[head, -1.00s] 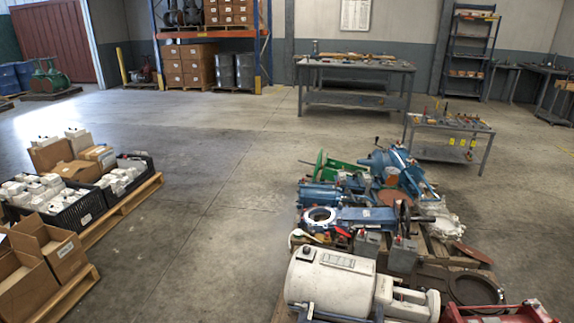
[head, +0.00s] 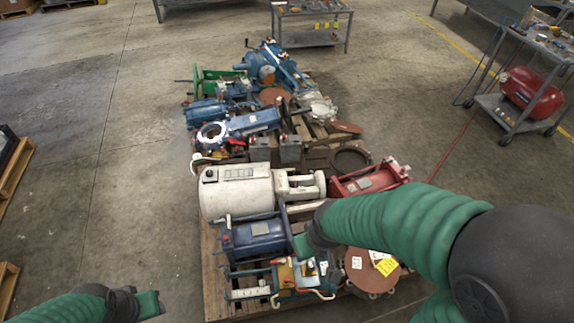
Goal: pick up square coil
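I cannot tell for sure which part is the square coil. Two small grey box-shaped parts (head: 290,149) stand side by side mid-pallet.
The wooden pallet (head: 212,270) is crowded with a white cylinder (head: 236,192), a blue motor (head: 255,237), a red machine part (head: 370,181) and a brown disc (head: 370,272). A red tank (head: 530,92) is on a cart at right.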

